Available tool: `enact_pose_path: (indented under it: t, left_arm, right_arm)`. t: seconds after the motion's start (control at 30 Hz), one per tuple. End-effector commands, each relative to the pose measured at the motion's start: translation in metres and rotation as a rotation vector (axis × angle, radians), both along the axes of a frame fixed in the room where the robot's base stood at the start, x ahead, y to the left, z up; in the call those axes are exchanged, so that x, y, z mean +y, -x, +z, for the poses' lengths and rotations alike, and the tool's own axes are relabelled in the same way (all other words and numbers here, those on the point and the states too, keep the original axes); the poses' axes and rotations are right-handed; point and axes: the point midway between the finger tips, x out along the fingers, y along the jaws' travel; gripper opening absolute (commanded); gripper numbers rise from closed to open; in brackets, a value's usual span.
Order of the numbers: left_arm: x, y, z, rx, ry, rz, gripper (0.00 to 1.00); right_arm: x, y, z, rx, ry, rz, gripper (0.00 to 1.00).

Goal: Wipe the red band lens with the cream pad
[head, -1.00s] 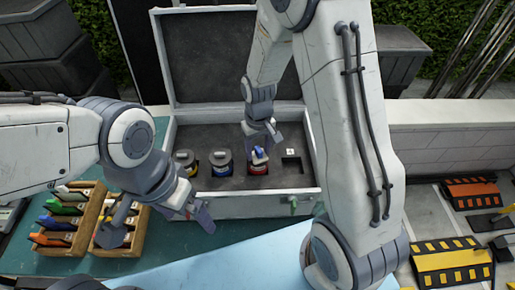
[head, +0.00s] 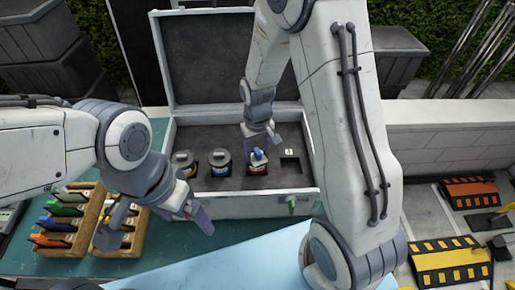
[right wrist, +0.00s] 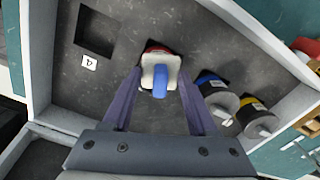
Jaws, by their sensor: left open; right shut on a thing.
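The red band lens (head: 257,171) stands in the grey foam of the open case, in the slot beside the empty one. My right gripper (head: 258,150) is over it, shut on the blue handle of the cream pad (right wrist: 150,68). In the right wrist view the pad lies over the lens top, covering most of it; a sliver of the red band (right wrist: 155,47) shows. The pad appears to touch the lens top, but I cannot be sure. My left gripper (head: 157,229) is open and empty, in front of the case's left side.
A blue band lens (head: 220,168) and a yellow band lens (head: 184,160) stand left in the case (head: 240,205). An empty square slot (head: 291,166) is at right. Wooden racks (head: 83,235) with coloured items sit at left. The case lid stands open behind.

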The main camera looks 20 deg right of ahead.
Motion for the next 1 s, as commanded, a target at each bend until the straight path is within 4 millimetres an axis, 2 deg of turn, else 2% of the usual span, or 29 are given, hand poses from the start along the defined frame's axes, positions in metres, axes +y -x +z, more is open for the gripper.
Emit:
enact_pose_path:
  t: [0.03,0.07,0.6,0.77,1.0]
  left_arm:
    - [0.0,-0.001,0.011,-0.002,0.001,-0.001,0.95]
    - [-0.001,-0.001,0.013,-0.002,0.001,-0.001,0.95]
    - [0.0,0.0,0.054,-0.001,0.001,-0.001,0.95]
    - [0.0,-0.001,0.061,-0.001,0.001,0.0,0.95]
    - [0.0,0.0,0.06,-0.001,0.001,0.0,0.95]
  right_arm:
    - [0.001,-0.002,0.02,-0.008,-0.001,0.001,0.07]
    - [0.002,-0.002,0.026,-0.007,-0.001,0.003,0.07]
    - [0.007,-0.002,0.071,-0.002,0.0,0.011,0.07]
    - [0.007,-0.002,0.079,-0.002,0.0,0.01,0.07]
    - [0.007,-0.002,0.079,-0.002,0.0,0.01,0.07]
